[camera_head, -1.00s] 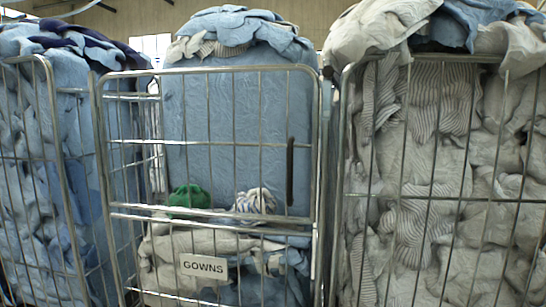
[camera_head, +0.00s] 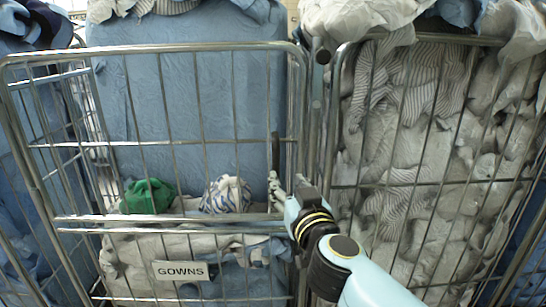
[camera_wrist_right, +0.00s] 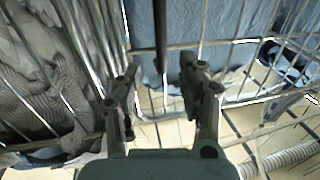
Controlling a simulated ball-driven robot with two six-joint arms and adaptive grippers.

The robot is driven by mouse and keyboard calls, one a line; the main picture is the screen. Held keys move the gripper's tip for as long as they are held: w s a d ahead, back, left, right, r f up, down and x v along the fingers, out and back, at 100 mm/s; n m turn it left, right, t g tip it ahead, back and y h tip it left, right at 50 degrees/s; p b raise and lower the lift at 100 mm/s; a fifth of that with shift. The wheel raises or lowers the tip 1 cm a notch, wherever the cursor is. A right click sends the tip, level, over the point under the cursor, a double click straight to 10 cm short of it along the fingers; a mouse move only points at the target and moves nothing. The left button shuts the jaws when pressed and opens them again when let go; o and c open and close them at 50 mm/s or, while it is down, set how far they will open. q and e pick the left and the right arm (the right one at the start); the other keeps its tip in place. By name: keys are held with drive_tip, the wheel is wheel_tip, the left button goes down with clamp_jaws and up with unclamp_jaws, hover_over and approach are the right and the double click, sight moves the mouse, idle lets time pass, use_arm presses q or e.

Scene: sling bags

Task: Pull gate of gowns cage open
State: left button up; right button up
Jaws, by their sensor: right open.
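The gowns cage gate (camera_head: 215,219) is a metal wire frame with a white GOWNS sign (camera_head: 181,271) low on it. A dark upright handle (camera_head: 276,152) is on the gate's right side. My right gripper (camera_head: 276,187) is at the lower end of this handle, by the gate's right edge. In the right wrist view the gripper (camera_wrist_right: 159,72) is open, and the dark handle (camera_wrist_right: 160,40) lines up between its fingers. I cannot tell whether either finger touches it. My left gripper is not in view.
Inside the gowns cage are blue fabric (camera_head: 205,100), a green bundle (camera_head: 147,196) and a striped bundle (camera_head: 226,194). A cage of grey-white laundry (camera_head: 425,150) stands close on the right. Another cage's blue laundry (camera_head: 20,190) is at the left.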

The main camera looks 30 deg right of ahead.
sight(276, 167)
drive_tip(key=x, duration=0.4)
drive_tip(key=shift+w+a+f, duration=0.1)
drive_tip(key=shift+w+f, duration=0.05)
drive_tip(key=shift+w, duration=0.05)
drive_tip(key=b+x, duration=0.1)
drive_tip(key=x, duration=0.4)
drive_tip(key=shift+s, duration=0.1)
drive_tip(key=shift+w+f, duration=0.1)
drive_tip(key=shift+w, duration=0.2)
drive_tip(key=shift+s, duration=0.1)
drive_tip(key=shift+c, duration=0.7)
drive_tip(key=c, duration=0.7)
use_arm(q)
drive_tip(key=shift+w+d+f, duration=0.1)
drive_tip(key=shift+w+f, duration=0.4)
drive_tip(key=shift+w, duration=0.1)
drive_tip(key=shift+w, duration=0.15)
